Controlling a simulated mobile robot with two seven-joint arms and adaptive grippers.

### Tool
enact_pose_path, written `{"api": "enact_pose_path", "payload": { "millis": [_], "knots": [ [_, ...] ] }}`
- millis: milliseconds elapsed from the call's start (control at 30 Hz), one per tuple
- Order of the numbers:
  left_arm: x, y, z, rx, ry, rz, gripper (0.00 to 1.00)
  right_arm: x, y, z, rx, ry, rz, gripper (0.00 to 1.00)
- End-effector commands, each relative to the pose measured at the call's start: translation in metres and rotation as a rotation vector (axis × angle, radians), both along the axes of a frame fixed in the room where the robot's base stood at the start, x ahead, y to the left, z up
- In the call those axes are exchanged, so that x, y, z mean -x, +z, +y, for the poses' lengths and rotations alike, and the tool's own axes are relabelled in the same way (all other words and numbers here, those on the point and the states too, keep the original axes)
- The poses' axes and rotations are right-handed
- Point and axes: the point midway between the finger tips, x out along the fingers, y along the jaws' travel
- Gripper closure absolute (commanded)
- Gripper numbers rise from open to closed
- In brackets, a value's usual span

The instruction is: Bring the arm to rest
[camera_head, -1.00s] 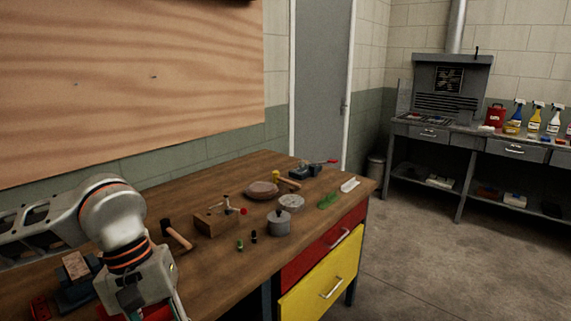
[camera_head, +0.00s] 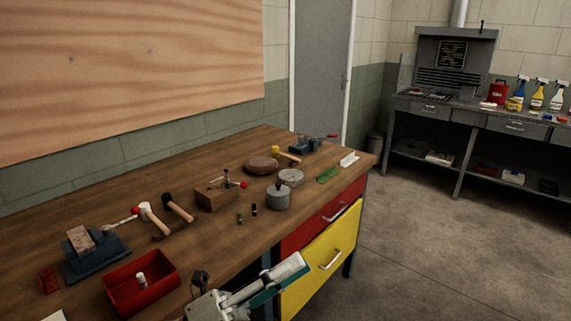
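My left gripper (camera_head: 283,277) shows at the bottom middle of the head view, in front of the workbench's front edge by the drawers. Its grey and teal parts point up and to the right. I see nothing held in it, but the angle does not show whether its fingers are apart. The rest of my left arm is mostly below the picture. My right gripper is not in view.
The wooden workbench (camera_head: 130,219) carries a red bin (camera_head: 150,290), a blue vise (camera_head: 97,258), mallets (camera_head: 178,207), a wooden block (camera_head: 214,195) and a grey pot (camera_head: 279,196). A yellow drawer (camera_head: 325,262) is beside the gripper. The floor (camera_head: 430,250) at right is clear.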

Motion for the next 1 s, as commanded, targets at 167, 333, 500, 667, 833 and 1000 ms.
{"api": "enact_pose_path", "payload": {
  "millis": [167, 333, 500, 667, 833, 1000],
  "knots": [
    [-0.045, -0.086, 0.054, 0.235, 0.170, 0.577, 0.73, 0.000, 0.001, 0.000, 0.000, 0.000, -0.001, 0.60],
    [-0.048, -0.190, 0.109, 0.451, 0.323, 1.045, 0.73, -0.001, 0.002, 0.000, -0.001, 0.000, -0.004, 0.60],
    [-0.012, -0.292, 0.156, 0.656, 0.474, 1.428, 0.73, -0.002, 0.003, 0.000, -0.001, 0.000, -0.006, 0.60],
    [0.040, -0.367, 0.187, 0.826, 0.605, 1.701, 0.73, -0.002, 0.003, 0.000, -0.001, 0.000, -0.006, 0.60],
    [0.081, -0.409, 0.205, 0.939, 0.694, 1.858, 0.73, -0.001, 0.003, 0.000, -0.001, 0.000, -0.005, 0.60],
    [0.094, -0.421, 0.210, 0.973, 0.721, 1.903, 0.73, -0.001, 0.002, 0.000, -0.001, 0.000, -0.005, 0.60]
  ]
}}
